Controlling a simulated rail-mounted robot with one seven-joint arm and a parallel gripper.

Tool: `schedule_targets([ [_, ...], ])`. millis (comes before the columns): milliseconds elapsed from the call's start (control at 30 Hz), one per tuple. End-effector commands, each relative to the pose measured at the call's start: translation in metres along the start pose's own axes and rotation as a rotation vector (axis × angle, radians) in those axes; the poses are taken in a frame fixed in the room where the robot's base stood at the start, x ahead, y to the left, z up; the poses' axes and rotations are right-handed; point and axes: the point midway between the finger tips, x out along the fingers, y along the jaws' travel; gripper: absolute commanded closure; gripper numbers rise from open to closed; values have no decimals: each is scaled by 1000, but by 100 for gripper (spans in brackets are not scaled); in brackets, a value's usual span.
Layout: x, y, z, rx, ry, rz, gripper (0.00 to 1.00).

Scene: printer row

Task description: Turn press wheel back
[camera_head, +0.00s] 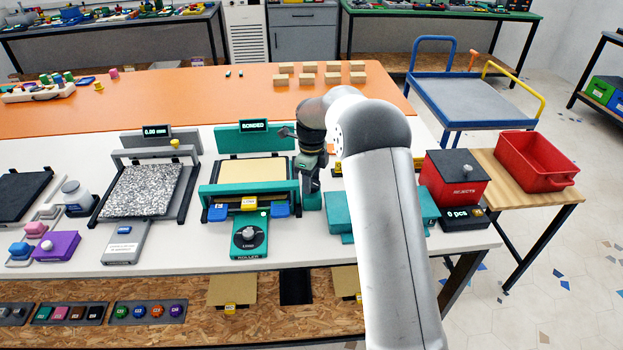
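A teal press (205,200) with a display reading "BONDED" (253,126) stands mid-table, with a cream sheet (252,171) on its bed. A teal box labelled "ROLLER" (249,252) with a dark round knob (250,235) sits at its front. My gripper (311,182) points down at the right side of the press, just above or at a small teal block (312,201). A dark handle-like part (287,132) shows left of my wrist. I cannot make out the press wheel; my gripper and arm may hide it. The fingers are too small and dark to read.
My arm covers much of another teal machine (340,226) to the right. A red "REJECTS" bin (455,180) stands beyond it. A speckled plate (143,190) on a grey station lies left. Wooden blocks (308,78) sit on the orange table (200,95) behind.

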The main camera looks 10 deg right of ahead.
Motion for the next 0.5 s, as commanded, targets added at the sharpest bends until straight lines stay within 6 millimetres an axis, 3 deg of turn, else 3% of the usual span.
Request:
schedule_targets([
  [267, 0, 0, 0, -42, 0, 0, 76],
  [500, 0, 0, 1, -184, 0, 0, 76],
])
